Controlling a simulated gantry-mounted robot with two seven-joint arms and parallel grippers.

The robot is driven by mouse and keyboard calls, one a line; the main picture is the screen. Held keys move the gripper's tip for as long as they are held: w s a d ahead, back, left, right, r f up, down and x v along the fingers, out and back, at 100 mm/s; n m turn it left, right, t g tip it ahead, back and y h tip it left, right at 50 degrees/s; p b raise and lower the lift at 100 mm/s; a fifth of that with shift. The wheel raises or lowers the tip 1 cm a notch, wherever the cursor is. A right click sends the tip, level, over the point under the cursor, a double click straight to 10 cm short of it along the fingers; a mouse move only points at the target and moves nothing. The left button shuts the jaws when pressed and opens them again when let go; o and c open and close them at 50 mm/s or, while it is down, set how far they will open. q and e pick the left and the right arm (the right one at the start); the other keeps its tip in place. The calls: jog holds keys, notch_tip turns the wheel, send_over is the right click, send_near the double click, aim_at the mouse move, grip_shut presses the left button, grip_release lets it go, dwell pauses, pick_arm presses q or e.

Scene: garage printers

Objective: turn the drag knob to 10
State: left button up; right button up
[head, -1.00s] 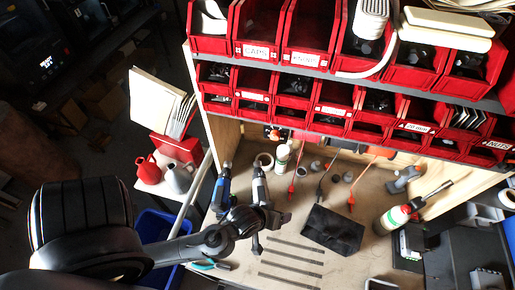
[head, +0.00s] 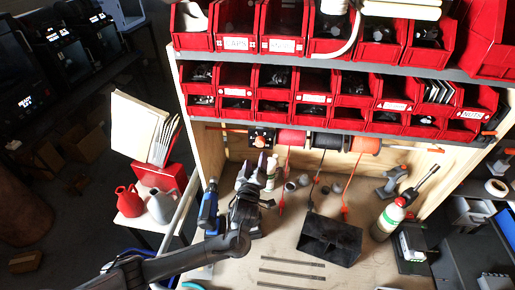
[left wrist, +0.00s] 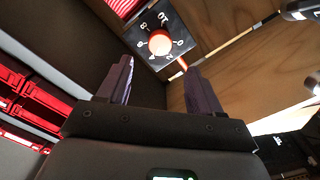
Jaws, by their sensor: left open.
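The drag knob (left wrist: 160,42) is a round knob with a pale face and red side, on a black dial plate (left wrist: 147,22) with white numbers. The dial appears turned in the left wrist view, and I cannot tell where the knob points. In the head view the dial plate (head: 262,138) is small, on the spool rod below the red bins. My left gripper (head: 257,166) is open and empty, below the dial plate in the head view. In the left wrist view its two fingers (left wrist: 155,85) point toward the knob, apart from it. My right gripper is not in view.
Spools (head: 328,140) hang on the rod right of the dial. Red bins (head: 275,78) overhang it. The bench front has some free room.

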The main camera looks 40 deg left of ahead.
aim_at(259, 144)
pick_arm(q)
jog(key=p+x, duration=0.1)
jog(key=x, duration=0.7)
jog(key=shift+w+a, duration=0.15)
jog(key=shift+c, duration=0.3)
jog(key=c, duration=1)
